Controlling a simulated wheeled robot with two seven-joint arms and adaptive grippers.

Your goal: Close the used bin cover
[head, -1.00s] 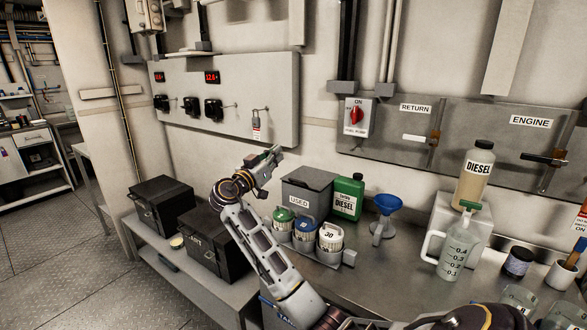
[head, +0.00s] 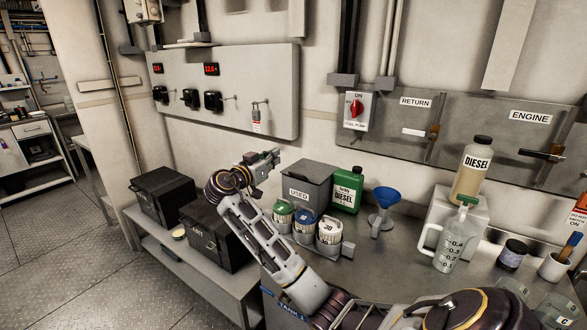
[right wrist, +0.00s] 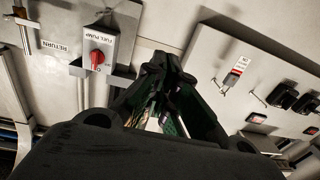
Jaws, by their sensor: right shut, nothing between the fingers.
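The grey used bin (head: 298,194), labelled USED, stands on the bench against the wall. Its grey cover (head: 309,170) appears to lie flat over the top. My right gripper (head: 276,157) is shut and empty, up and left of the bin's rear left corner, apparently apart from it. In the right wrist view its dark fingers (right wrist: 165,85) come together with nothing held, and the bin does not show there. My left gripper is not in view.
Oil filters (head: 306,222) stand in front of the bin. A green diesel can (head: 346,191) and a blue funnel (head: 386,200) are to its right. Black boxes (head: 163,195) sit on a lower shelf at left. A wall panel (head: 225,85) is behind.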

